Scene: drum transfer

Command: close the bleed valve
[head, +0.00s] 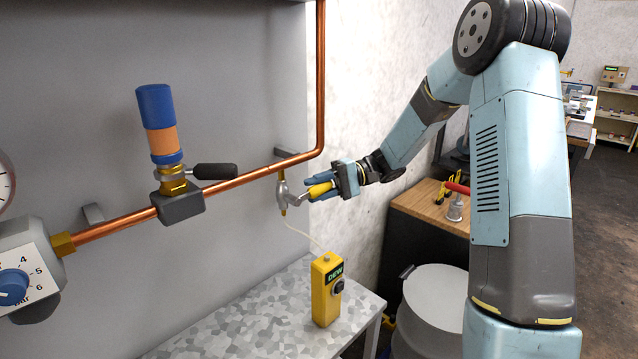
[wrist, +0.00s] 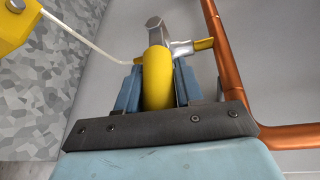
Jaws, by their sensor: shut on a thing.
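The bleed valve (head: 283,188) is a small silver fitting below the copper pipe. Its yellow-sleeved lever (head: 319,190) sticks out to the right of the valve body. My gripper (head: 326,189) is shut on this lever, with blue fingers on either side of it. In the wrist view the yellow lever (wrist: 157,80) lies between the two fingers, and its silver metal end (wrist: 155,30) shows beyond them. The silver valve body (wrist: 181,48) with a brass end shows beside it. The fingers hide part of the lever's sides.
The copper pipe (head: 238,181) runs along the grey wall and turns up. A larger valve with a black handle (head: 214,172) and a blue-orange cylinder (head: 158,125) stand left. A yellow DEW meter (head: 327,290) sits on the bench (head: 240,335), its thin pale line rising to the bleed valve.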

